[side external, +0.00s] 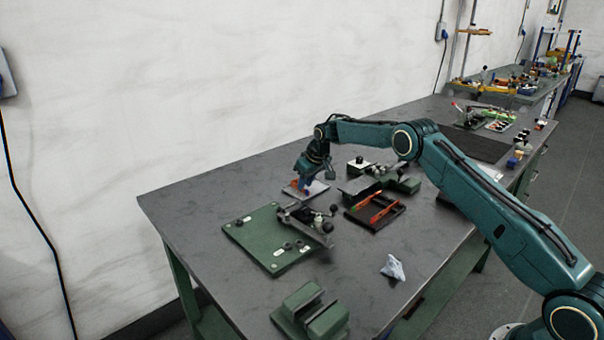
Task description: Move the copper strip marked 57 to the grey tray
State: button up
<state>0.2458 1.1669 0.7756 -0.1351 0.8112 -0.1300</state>
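My gripper (304,186) points down at a small light grey, flat piece (318,188) on the bench, which looks like the grey tray. A bit of orange-copper colour (294,185) shows beside the fingers there; it may be a copper strip, but the gripper partly hides it. I cannot tell whether the fingers are open, shut or holding it. A black tray (363,223) to the right holds orange-red strips (382,213). No number can be read on any strip at this size.
A green plate (258,238) with a dark lever fixture (312,219) lies in front of the gripper. A green vise-like block (398,184) stands right of it. Another green block (312,314) and a crumpled pale cloth (393,267) are nearer the front. The bench's far left is clear.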

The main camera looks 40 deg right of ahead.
jog(key=v, duration=1)
jog(key=shift+r, duration=0.2)
jog(key=shift+s+r, duration=0.1)
jog(key=s+a+r, duration=0.5)
jog(key=s+r, duration=0.4)
jog(key=s, duration=0.1)
jog(key=s+a+r, duration=0.5)
jog(key=s+r, duration=0.4)
jog(key=s, duration=0.2)
jog(key=s+a+f, duration=0.2)
jog(key=s, duration=1.2)
jog(key=s+a+f+t, duration=0.1)
jog(key=s+a+f, duration=0.1)
jog(key=s, duration=1.2)
jog(key=shift+a, duration=0.55)
